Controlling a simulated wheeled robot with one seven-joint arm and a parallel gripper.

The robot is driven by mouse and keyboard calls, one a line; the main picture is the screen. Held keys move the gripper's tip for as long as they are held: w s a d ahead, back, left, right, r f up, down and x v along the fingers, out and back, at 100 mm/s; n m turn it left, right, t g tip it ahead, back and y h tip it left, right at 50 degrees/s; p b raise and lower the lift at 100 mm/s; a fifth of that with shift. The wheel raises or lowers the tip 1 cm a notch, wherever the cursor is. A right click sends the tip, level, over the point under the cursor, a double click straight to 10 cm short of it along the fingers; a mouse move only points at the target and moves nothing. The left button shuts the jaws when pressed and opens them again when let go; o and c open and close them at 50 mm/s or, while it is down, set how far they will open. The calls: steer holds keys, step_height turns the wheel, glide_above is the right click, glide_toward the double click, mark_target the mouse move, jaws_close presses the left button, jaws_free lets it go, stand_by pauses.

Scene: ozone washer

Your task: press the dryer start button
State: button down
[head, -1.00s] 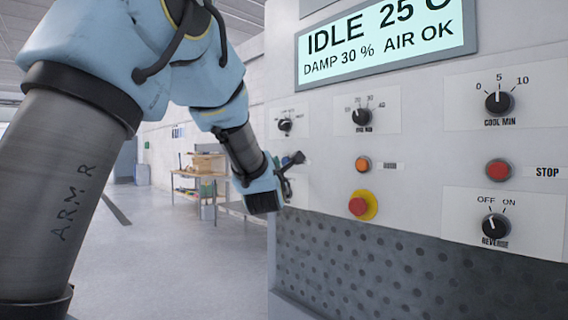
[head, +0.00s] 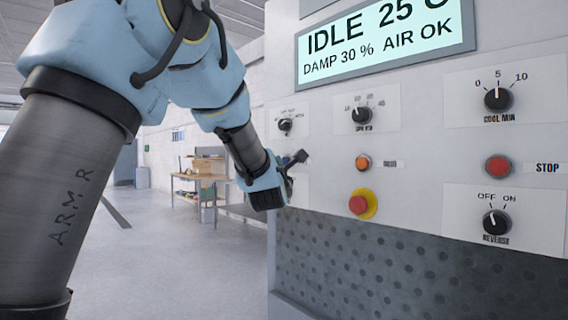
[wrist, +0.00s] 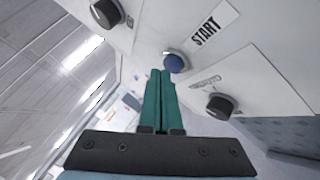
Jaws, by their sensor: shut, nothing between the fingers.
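The start button is a blue round button (wrist: 175,63) beside a START label (wrist: 214,25) in the wrist view. In the head view my gripper (head: 299,157) is at the left part of the dryer panel (head: 430,140). The display (head: 385,45) reads IDLE, 25 C, DAMP 30 %, AIR OK.
An orange button (head: 363,162), a red emergency button on yellow (head: 358,205) and a red STOP button (head: 498,167) sit to the right. Several black knobs surround them, one of them (wrist: 220,106) close to my fingers. A workbench (head: 207,180) stands far behind; the floor between is open.

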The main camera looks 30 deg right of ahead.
steer(key=shift+w+d+b, duration=0.1)
steer(key=shift+d+b, duration=0.2)
steer(key=shift+d, duration=0.15)
stand_by(0.4)
stand_by(0.3)
steer(key=shift+s+a+b, duration=0.25)
steer(key=shift+a+b, duration=0.65)
steer(key=shift+b, duration=0.1)
steer(key=shift+s+a+b, duration=0.2)
steer(key=shift+a+b, duration=0.5)
steer(key=shift+a, duration=0.1)
steer(key=shift+s+a+b, duration=0.2)
steer(key=shift+a+b, duration=0.5)
steer(key=shift+a, duration=0.1)
steer(key=shift+s+a+b, duration=0.2)
steer(key=shift+a+b, duration=0.5)
steer(key=shift+a, duration=0.1)
